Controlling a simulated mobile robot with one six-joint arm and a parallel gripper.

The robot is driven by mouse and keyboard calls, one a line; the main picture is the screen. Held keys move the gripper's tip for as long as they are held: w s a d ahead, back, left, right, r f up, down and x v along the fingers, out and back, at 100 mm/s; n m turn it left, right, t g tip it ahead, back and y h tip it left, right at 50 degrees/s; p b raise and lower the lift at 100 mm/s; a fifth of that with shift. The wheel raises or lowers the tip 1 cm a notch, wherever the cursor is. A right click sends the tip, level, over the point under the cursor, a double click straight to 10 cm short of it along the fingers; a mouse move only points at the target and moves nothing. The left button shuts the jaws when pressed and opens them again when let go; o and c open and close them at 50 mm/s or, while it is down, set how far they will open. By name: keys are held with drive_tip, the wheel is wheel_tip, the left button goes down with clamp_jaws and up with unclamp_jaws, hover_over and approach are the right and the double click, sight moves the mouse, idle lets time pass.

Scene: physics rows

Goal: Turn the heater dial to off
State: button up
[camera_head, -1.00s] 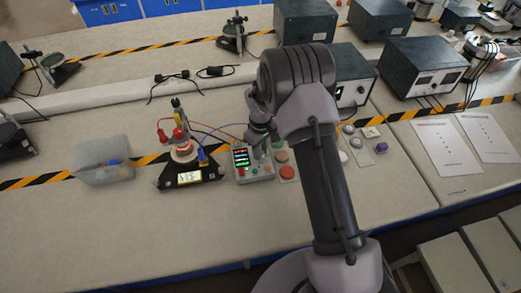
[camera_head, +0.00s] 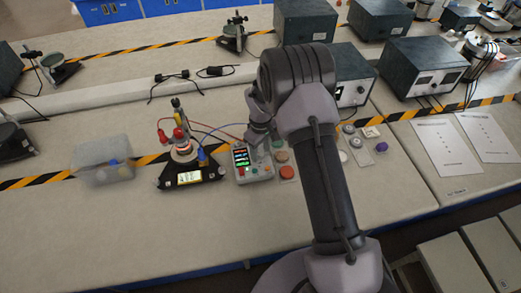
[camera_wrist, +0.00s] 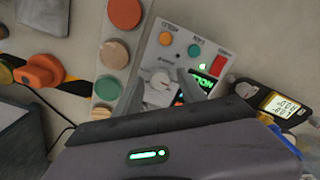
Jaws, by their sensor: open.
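The heater control box (camera_head: 254,172) is a pale unit with a lit display, beside the heater apparatus (camera_head: 183,152), whose ring glows orange. In the wrist view the box panel (camera_wrist: 188,22) shows a pale round dial (camera_wrist: 158,89), an orange and a teal button, a red switch and a green lamp. My gripper (camera_wrist: 160,79) is open, with one grey finger on each side of the dial. I cannot tell whether the fingers touch it. In the head view my gripper (camera_head: 260,144) is over the box and hides the dial. The dial's printed labels are too small to read.
A strip of coloured round buttons (camera_wrist: 112,54) runs close beside the box. The black apparatus base (camera_head: 193,177) has a lit readout, with red and blue leads nearby. A clear bin (camera_head: 103,161) stands at the left. The bench front is clear.

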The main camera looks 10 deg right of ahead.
wheel_tip(320, 180, up, 17)
drive_tip(key=p, duration=0.3)
drive_tip(key=shift+r+p, duration=0.2)
drive_tip(key=shift+p, duration=0.2)
wheel_tip(320, 180, up, 6)
drive_tip(key=m+t+b, duration=0.1)
drive_tip(key=m+b, duration=0.1)
drive_tip(key=b, duration=0.1)
hover_over(261, 153)
drive_tip(key=s, duration=0.3)
drive_tip(key=s+a+r+m+t+y+b, duration=0.15)
drive_tip(key=s+r+m+b, duration=0.35)
drive_tip(key=s, duration=0.6)
drive_tip(key=s+a+f+m+t+b, duration=0.1)
drive_tip(key=s+m+t+b, duration=0.2)
drive_tip(key=s, duration=1.2)
drive_tip(key=shift+s+a+f+m+b, duration=0.15)
drive_tip(key=shift+s+f+m+b, duration=0.2)
drive_tip(key=shift+m, duration=0.35)
drive_tip(key=shift+r+y, duration=0.1)
drive_tip(key=shift+y, duration=0.15)
